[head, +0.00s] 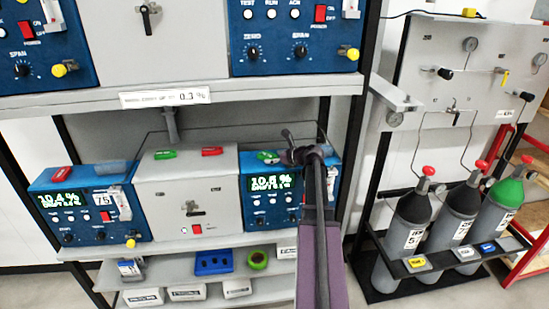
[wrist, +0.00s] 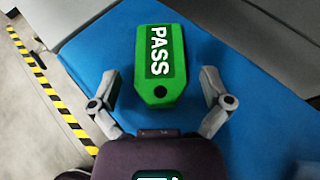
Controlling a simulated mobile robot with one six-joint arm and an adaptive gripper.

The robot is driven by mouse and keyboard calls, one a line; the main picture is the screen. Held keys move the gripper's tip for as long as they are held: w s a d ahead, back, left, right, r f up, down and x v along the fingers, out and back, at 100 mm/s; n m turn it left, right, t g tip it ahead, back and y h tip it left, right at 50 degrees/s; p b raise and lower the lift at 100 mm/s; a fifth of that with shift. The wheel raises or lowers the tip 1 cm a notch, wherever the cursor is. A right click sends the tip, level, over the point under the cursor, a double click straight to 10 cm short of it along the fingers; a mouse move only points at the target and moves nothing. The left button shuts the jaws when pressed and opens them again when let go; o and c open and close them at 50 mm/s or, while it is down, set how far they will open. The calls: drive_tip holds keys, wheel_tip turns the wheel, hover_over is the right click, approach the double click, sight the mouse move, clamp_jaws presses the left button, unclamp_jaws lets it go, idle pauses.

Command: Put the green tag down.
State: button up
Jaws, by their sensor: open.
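A green tag marked PASS (wrist: 155,65) lies flat on the blue top of the right analyser (wrist: 245,120). In the head view the tag (head: 267,156) shows on that analyser's top, just left of my gripper (head: 291,150). In the wrist view my gripper (wrist: 160,76) is open, with one finger on each side of the tag. A strip of blue shows between the tag and each finger, so neither appears to touch it. The finger ends are partly hidden by the arm in the head view.
Another green tag (head: 165,154) and a red tag (head: 212,151) lie on the grey box (head: 188,190) left of the analyser. A red tag (head: 62,173) lies on the left analyser (head: 80,215). An upper shelf (head: 260,93) runs overhead. Gas cylinders (head: 408,232) stand at right.

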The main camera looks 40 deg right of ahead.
drive_tip(key=shift+r, duration=0.1)
drive_tip(key=shift+r, duration=0.1)
drive_tip(key=p+v, duration=0.5)
drive_tip(key=v, duration=0.7)
idle(0.8)
drive_tip(key=w+a+f+n+g+y, duration=0.1)
drive_tip(key=a+f+n+g, duration=0.15)
drive_tip(key=a+n, duration=0.45)
drive_tip(key=w+a+f+n+g, duration=0.2)
drive_tip(key=a+f+n, duration=0.1)
drive_tip(key=a, duration=0.8)
drive_tip(key=w+a+f+n+g+y, duration=0.1)
drive_tip(key=a+f+n+g, duration=0.15)
drive_tip(key=a+n, duration=0.4)
drive_tip(key=s+a+f+n+g+h, duration=0.1)
drive_tip(key=s+a+n+g, duration=0.1)
drive_tip(key=a+n, duration=0.3)
drive_tip(key=s+a+f+n+g+h, duration=0.1)
drive_tip(key=s+a+n, duration=0.3)
drive_tip(key=a, duration=0.6)
drive_tip(key=s+a+f+n+g+h, duration=0.1)
drive_tip(key=s+a+n+g+h, duration=0.2)
drive_tip(key=a+n, duration=0.4)
drive_tip(key=shift+a+f+n, duration=0.35)
drive_tip(key=shift+n, duration=0.1)
